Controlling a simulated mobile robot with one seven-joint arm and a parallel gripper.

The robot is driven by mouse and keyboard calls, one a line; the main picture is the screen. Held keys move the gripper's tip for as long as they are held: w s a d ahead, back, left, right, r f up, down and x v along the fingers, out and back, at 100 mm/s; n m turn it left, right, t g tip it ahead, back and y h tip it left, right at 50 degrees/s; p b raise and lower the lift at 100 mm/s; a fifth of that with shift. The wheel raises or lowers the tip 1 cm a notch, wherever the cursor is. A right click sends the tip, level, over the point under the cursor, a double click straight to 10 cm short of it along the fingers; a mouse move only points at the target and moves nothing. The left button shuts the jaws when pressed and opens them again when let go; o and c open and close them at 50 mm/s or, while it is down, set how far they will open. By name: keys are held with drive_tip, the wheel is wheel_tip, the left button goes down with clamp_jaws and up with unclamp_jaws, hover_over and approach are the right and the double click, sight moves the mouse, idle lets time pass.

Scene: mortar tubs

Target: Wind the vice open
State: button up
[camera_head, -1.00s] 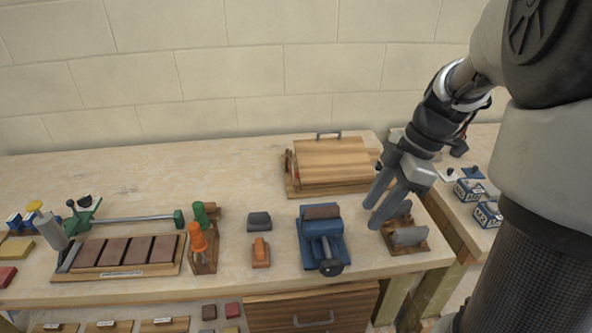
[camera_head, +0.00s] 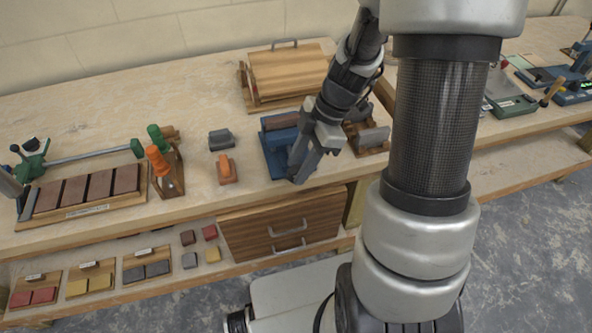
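The blue vice (camera_head: 271,150) stands at the front edge of the workbench, with a brown block or jaw lining along its top. My gripper (camera_head: 300,176) points down at the right front of the vice, with its fingers over the place where the dark winding handle stood in the earlier view. The fingers hide the handle and the vice's right front part. I cannot tell whether they touch the handle or how far apart they are.
A wooden holder with grey pieces (camera_head: 373,138) stands close to the right of the vice. An orange-topped block (camera_head: 227,169) and a grey block (camera_head: 221,139) lie to its left. A wooden box with a handle (camera_head: 287,73) is behind. A drawer unit (camera_head: 285,226) is below.

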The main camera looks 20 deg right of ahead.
drive_tip(key=shift+x, duration=1.05)
clamp_jaws()
drive_tip(key=shift+a+r, duration=0.1)
